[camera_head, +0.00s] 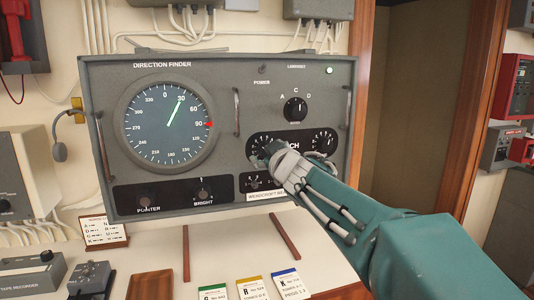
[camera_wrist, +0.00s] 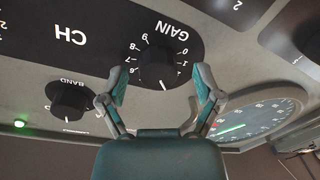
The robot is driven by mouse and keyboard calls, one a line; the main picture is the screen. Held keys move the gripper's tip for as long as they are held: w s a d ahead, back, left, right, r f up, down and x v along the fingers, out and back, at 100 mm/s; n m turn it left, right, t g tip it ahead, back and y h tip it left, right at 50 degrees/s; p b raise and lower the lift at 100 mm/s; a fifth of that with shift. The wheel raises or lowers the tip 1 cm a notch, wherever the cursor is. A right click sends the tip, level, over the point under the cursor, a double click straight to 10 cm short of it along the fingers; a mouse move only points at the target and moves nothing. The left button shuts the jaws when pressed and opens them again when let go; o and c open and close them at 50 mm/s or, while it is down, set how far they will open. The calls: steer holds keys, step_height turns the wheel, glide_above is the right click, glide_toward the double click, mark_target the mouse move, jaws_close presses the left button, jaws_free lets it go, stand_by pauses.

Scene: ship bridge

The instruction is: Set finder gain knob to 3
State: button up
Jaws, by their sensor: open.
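The GAIN knob (camera_wrist: 157,68) is a dark round knob on a black plate, seen upside down in the wrist view. Its white pointer mark points to the bottom of that view; I cannot surely read the number there. My gripper (camera_wrist: 161,88) is open, with one teal finger on each side of the knob; contact is not clear. In the head view my gripper (camera_head: 269,155) is in front of the left dial of the CH plate and mostly hides the knob. The direction finder (camera_head: 228,80) is a grey wall unit.
The BAND knob (camera_wrist: 69,100) is close beside one finger in the wrist view and also shows in the head view (camera_head: 295,109). A round compass dial (camera_head: 165,122) is to the left. A metal handle (camera_head: 237,112) juts out between them. Cards stand on the desk below.

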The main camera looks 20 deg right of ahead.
steer(key=s+d, duration=0.1)
steer(key=s, duration=1.1)
steer(key=shift+d, duration=0.15)
steer(key=s+d+f+m+g+h, duration=0.2)
steer(key=s+f+m+g+h, duration=0.1)
steer(key=s+f, duration=0.25)
steer(key=s+d+f+m+g+h, duration=0.2)
steer(key=s+f+m+g, duration=0.15)
steer(key=f, duration=0.35)
steer(key=s+a+f+g+y, duration=0.3)
steer(key=s+a+f+g, duration=0.2)
steer(key=s+f, duration=0.6)
steer(key=shift+s+a+f+g, duration=0.35)
steer(key=shift+s+a, duration=0.25)
steer(key=shift+a, duration=0.35)
